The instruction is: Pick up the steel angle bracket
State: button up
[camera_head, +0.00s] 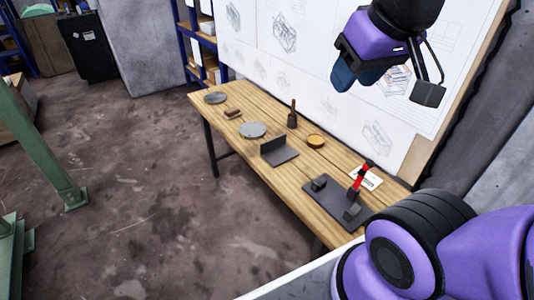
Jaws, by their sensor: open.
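The steel angle bracket (281,155) is a dark grey L-shaped piece. It stands on the wooden table (240,98) near the middle, one plate lying flat and the other upright. My gripper (350,82) is open and empty, high above the right part of the table and in front of the board with drawings. It is well apart from the bracket, up and to the right of it in the picture. Nothing hides the bracket.
Near the bracket are a grey disc (253,130), a yellow round dish (316,141) and a dark upright tool (292,117). A dark plate with a red-handled clamp (358,180) stands at the right. A board with drawings (300,75) rises behind the table.

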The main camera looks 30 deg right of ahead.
aim_at(275, 151)
jog(key=i+j+u, duration=0.15)
jog(key=j+u, duration=0.2)
jog(key=i+j+u, duration=0.75)
jog(key=i, duration=0.15)
jog(key=i+z, duration=0.25)
jog(key=z, duration=0.2)
jog(key=i+z, duration=0.3)
jog(key=z, duration=0.2)
jog(key=i+z, duration=0.15)
jog(key=z, duration=0.35)
jog(key=i+z, duration=0.1)
jog(key=z, duration=0.4)
jog(key=i+z, duration=0.15)
jog(key=z, duration=0.35)
jog(key=j+z, duration=0.15)
jog(key=z, duration=0.35)
jog(key=i+j+z, duration=0.2)
jog(key=z, duration=0.25)
jog(key=i+j+z, duration=0.25)
jog(key=z, duration=0.25)
